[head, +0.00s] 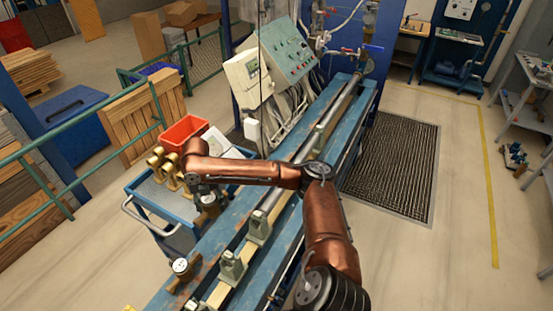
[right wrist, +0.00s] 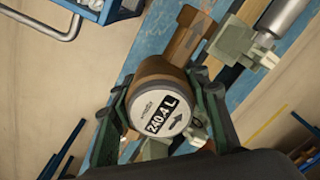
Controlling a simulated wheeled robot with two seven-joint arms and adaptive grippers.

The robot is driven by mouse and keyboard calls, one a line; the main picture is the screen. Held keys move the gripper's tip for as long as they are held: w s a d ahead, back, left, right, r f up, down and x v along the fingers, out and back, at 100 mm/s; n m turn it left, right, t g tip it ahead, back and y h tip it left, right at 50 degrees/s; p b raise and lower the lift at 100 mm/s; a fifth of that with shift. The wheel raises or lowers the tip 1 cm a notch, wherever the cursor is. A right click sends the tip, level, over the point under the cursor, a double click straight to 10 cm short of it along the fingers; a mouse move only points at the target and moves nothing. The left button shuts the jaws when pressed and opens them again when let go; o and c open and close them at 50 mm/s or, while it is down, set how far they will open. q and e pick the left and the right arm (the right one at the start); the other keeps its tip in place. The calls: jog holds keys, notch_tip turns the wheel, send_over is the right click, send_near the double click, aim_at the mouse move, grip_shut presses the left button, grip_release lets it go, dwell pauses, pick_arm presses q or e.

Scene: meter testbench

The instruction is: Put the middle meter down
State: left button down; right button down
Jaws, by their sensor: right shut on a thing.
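My right gripper (head: 207,197) is at the left edge of the blue test bench (head: 217,238), with its arm reaching across from the right. In the right wrist view its dark green fingers (right wrist: 162,108) are shut on either side of a brown meter (right wrist: 152,77). One brown pipe end points up and right, close to a grey-green clamp block. I cannot tell whether the meter touches the bench. In the head view the gripper mostly covers it. My left gripper is not in view.
Grey-green clamp blocks (head: 259,227) stand along the bench rail. A small round white dial (head: 180,266) sits at the bench's near left edge. A blue cart (head: 148,199) at the left bears several brass meters (head: 172,181) and a red bin (head: 183,131). A control panel stands behind.

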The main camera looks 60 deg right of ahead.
notch_tip(320, 180, down, 14)
jog(key=shift+d+r, duration=0.1)
jog(key=shift+r, duration=0.1)
jog(key=d, duration=0.2)
jog(key=d+p, duration=0.1)
jog(key=d, duration=0.1)
jog(key=shift+w+f, duration=0.15)
jog(key=shift+f, duration=0.5)
jog(key=shift+f, duration=0.1)
jog(key=c, duration=1.1)
grip_release()
jog(key=shift+f, duration=0.1)
notch_tip(320, 180, up, 8)
jog(key=shift+f, duration=0.1)
